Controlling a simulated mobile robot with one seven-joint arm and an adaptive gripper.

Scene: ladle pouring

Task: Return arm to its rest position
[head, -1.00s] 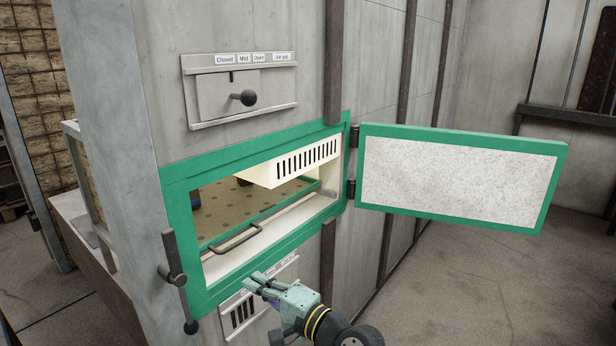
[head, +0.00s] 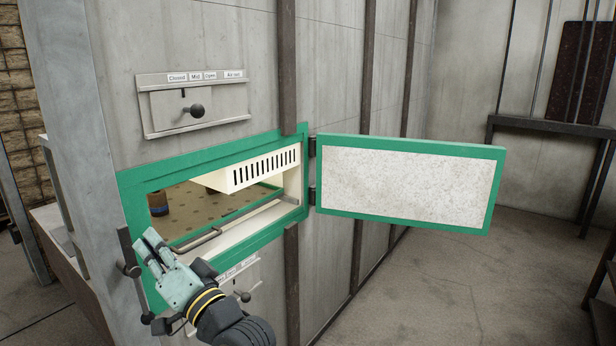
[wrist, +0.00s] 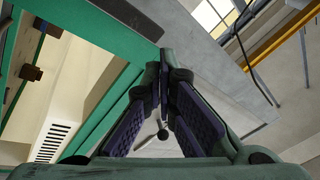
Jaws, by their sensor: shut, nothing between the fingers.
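My gripper (head: 146,243) is in front of the lower left of the green-framed opening in the head view. Its fingers are shut and empty, pointing up and to the left. In the wrist view the fingers (wrist: 165,85) come together near the middle of the picture. My gripper hides part of the opening's lower left edge. I cannot tell whether it touches the frame (head: 270,238).
The green-edged door (head: 408,182) stands open to the right. A vented cream box (head: 255,170) and a perforated tray (head: 215,213) show inside the opening. A slider with a black knob (head: 196,111) is above.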

